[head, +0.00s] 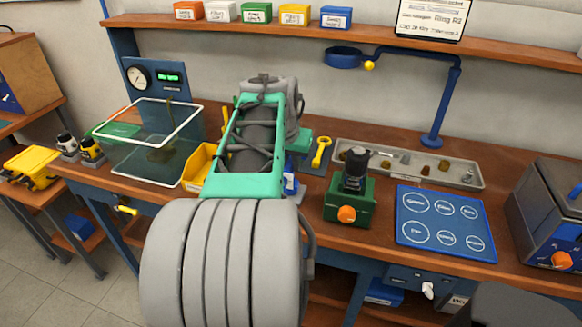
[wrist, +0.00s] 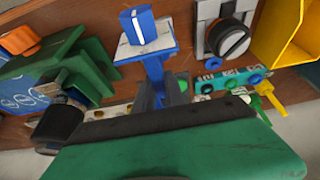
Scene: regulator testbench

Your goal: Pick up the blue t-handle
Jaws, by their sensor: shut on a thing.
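The blue t-handle (wrist: 155,68) shows in the wrist view as an upright blue shape, with its lower part between the dark grey fingers of my gripper (wrist: 164,92). The gripper is shut on it. Just above it in the wrist view is a pale block with a blue marked piece (wrist: 138,25); whether this joins the handle I cannot tell. In the head view my arm hides the fingertips and most of the handle. Only some blue (head: 290,182) shows at the arm's right edge.
A green fixture with an orange knob (head: 347,214) stands close on the right. A yellow bin (head: 198,166) is close on the left. A blue marked mat (head: 444,222) and a long grey tray (head: 410,166) lie further right.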

